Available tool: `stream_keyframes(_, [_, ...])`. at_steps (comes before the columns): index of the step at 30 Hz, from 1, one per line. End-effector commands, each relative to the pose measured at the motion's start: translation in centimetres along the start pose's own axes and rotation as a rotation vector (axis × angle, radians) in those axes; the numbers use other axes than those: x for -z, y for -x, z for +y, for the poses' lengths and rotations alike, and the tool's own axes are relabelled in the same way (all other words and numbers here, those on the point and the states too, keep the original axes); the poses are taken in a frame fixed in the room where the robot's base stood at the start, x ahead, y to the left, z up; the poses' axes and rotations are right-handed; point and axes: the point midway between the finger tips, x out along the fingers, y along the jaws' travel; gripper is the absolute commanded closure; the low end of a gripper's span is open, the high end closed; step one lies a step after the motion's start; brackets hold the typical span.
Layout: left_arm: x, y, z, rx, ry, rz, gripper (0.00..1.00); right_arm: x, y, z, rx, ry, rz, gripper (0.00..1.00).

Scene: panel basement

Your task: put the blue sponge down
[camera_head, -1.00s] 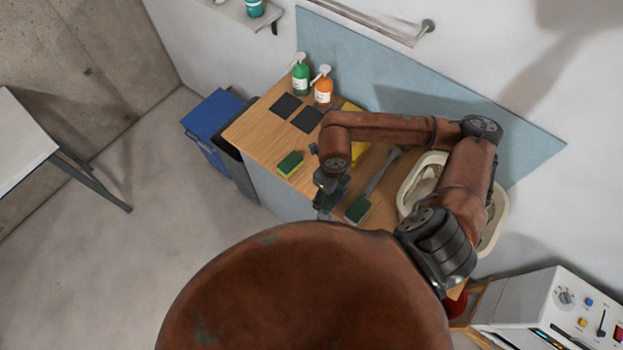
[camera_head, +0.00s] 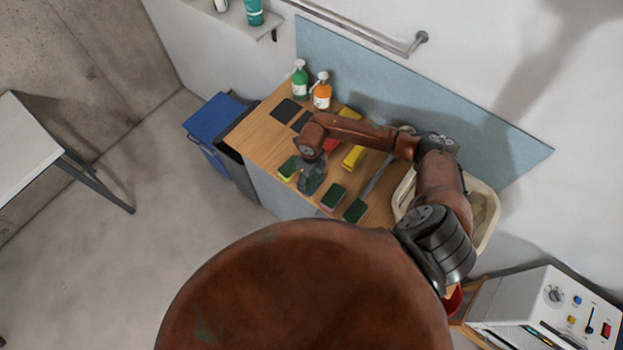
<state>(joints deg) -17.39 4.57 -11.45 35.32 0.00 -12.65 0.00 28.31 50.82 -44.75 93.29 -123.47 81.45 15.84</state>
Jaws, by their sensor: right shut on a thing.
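My right gripper (camera_head: 309,176) is over the front part of the wooden counter (camera_head: 262,137), between two green-topped sponges. It is shut on the blue sponge (camera_head: 317,186), which is small and mostly hidden by the fingers. I cannot tell whether the sponge touches the counter. My left gripper is not in view.
Green-topped sponges lie left (camera_head: 288,168) and right (camera_head: 333,196) of the gripper, with another further right (camera_head: 355,210). Yellow (camera_head: 353,156) and red (camera_head: 330,146) items lie behind. A basin (camera_head: 487,215) is at right.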

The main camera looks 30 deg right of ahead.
Motion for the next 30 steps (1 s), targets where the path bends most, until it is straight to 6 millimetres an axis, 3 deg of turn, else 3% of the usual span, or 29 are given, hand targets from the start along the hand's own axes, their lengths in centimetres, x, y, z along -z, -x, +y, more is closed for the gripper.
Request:
stream_keyframes(9, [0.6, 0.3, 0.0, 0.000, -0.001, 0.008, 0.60, 0.1, -1.1, 0.0, 0.002, 0.000, -0.001, 0.52])
stream_keyframes(10, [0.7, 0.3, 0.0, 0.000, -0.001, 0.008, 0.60, 0.1, -1.1, 0.0, 0.001, 0.001, 0.000, 0.31])
stream_keyframes(17, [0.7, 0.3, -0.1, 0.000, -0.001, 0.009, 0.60, 0.0, -1.1, 0.0, 0.001, 0.000, -0.001, 0.15])
stream_keyframes(28, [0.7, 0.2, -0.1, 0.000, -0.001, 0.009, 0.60, 0.0, -1.5, 0.1, -0.001, -0.001, -0.001, 0.15])
stream_keyframes(30, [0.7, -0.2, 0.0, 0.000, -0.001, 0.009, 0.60, -0.1, -0.6, -0.1, 0.003, 0.001, -0.005, 0.15])
